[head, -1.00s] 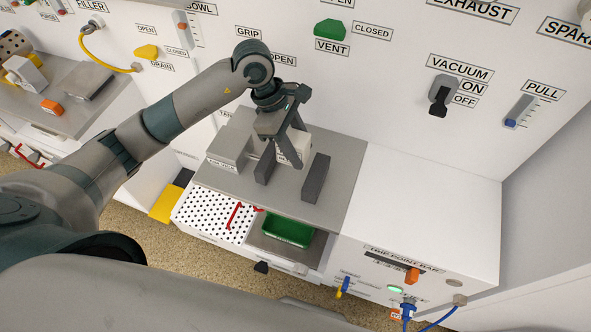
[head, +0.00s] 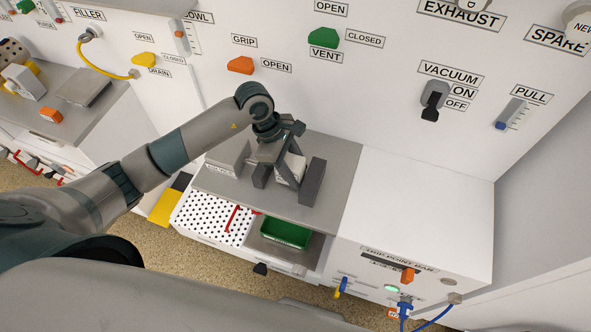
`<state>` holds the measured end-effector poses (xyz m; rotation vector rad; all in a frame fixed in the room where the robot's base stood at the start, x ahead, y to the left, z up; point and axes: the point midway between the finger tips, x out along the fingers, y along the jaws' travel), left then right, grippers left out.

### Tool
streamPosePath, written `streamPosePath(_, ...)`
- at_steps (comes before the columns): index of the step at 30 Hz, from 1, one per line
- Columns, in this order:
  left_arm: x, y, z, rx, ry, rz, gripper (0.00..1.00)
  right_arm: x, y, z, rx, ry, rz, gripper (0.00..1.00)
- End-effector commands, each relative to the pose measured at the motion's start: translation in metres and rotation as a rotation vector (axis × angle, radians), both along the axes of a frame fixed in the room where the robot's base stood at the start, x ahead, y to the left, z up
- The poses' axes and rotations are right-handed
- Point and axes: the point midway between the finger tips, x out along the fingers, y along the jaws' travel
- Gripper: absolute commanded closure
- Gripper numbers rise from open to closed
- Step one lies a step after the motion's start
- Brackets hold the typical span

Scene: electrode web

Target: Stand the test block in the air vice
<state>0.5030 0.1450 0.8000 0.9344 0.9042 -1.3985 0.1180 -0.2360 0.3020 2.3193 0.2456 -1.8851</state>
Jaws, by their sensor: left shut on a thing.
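The air vice (head: 225,162) is a grey block on a grey metal plate. Its two dark upright jaws stand apart, a short left jaw (head: 260,176) and a taller right jaw (head: 313,184). The test block (head: 289,173) is whitish with a small dark label and shows in the gap between the jaws, roughly upright. My left gripper (head: 286,160) is shut on it from above, its fingers partly hiding it. I cannot tell whether the block's foot touches the vice bed. My right gripper is not in view.
An orange grip lever (head: 240,65) with an OPEN label is on the wall behind. Below the vice plate are a perforated white panel (head: 208,217), a red handle (head: 232,219) and a green tray (head: 286,232). The white top (head: 420,195) at right is clear.

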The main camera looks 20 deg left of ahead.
Motion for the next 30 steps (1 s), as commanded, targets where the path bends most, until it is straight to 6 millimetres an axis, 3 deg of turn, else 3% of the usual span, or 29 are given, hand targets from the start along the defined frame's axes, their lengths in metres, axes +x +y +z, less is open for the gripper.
streamPosePath(3,0.000,0.000,-0.008,0.000,0.000,0.000,0.92,-0.022,-0.008,-0.001,-0.013,0.045,-0.002,0.69)
streamPosePath(7,0.000,0.000,-0.010,0.000,-0.002,0.000,0.92,-0.031,-0.012,-0.003,-0.019,0.059,-0.004,0.69)
streamPosePath(26,0.000,0.000,-0.013,0.000,-0.002,-0.001,0.92,-0.009,-0.005,-0.002,-0.006,0.016,0.001,0.69)
streamPosePath(27,0.000,0.000,-0.013,0.001,0.000,-0.001,0.54,-0.008,-0.004,-0.002,-0.006,0.015,0.001,0.69)
streamPosePath(29,0.000,0.000,-0.013,0.001,0.000,-0.001,0.42,-0.008,-0.003,-0.002,-0.005,0.014,0.002,0.69)
streamPosePath(30,0.000,0.000,-0.013,0.001,0.000,-0.001,0.42,-0.008,-0.003,-0.002,-0.005,0.014,0.002,0.69)
